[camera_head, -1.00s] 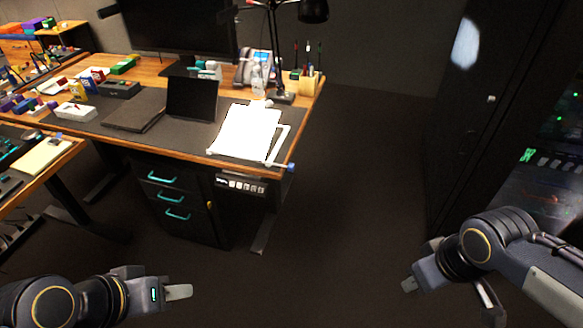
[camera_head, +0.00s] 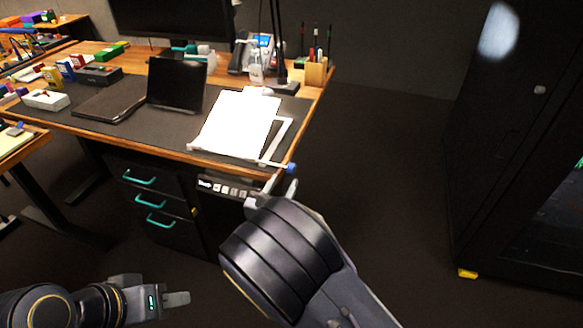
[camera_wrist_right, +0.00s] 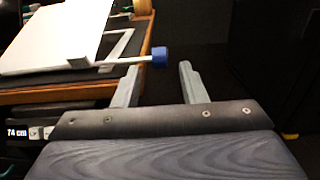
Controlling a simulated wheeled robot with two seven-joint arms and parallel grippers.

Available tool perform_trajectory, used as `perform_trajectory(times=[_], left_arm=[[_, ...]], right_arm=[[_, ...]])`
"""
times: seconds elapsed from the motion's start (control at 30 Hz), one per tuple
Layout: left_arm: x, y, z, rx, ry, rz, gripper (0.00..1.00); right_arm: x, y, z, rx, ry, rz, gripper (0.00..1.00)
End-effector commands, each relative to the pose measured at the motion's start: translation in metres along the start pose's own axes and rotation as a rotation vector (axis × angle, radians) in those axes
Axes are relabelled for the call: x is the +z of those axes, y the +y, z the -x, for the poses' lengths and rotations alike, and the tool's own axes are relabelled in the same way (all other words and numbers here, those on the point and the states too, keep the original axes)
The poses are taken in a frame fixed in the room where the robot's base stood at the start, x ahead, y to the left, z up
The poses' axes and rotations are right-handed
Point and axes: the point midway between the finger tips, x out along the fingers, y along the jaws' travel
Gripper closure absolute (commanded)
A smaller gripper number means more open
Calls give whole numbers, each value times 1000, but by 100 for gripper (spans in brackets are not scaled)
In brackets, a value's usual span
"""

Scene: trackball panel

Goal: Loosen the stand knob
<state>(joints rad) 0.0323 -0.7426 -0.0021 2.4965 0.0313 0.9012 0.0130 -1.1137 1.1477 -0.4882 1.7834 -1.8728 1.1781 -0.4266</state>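The stand knob is a small blue cylinder (camera_head: 291,168) on the end of a thin rod, at the front right corner of the desk. In the right wrist view the blue knob (camera_wrist_right: 160,57) lies beyond my fingertips, between their lines but nearer the left finger. My right gripper (camera_wrist_right: 161,72) is open and empty, its two grey fingers apart. In the head view its fingers (camera_head: 279,186) show just below the knob, partly hidden by my wrist.
The wooden desk edge (camera_head: 170,151) and a control strip (camera_head: 225,188) lie beside my right gripper. Floor right of the desk is clear up to a dark cabinet (camera_head: 510,130).

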Motion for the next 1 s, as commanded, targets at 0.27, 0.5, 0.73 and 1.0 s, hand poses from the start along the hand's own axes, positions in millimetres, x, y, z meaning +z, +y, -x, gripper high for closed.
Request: perform_trajectory(times=[0.27, 0.5, 0.73, 1.0], left_arm=[[1, -1, -3, 0, 0, 0, 64], [2, -2, -4, 0, 0, 0, 64], [2, -2, -4, 0, 0, 0, 64], [2, -2, -4, 0, 0, 0, 64]], right_arm=[[-1, 0, -39, 0, -2, 3, 62], [0, 0, -69, 1, -1, 1, 62], [0, 0, -76, 2, 0, 2, 62], [0, 0, -76, 2, 0, 2, 79]])
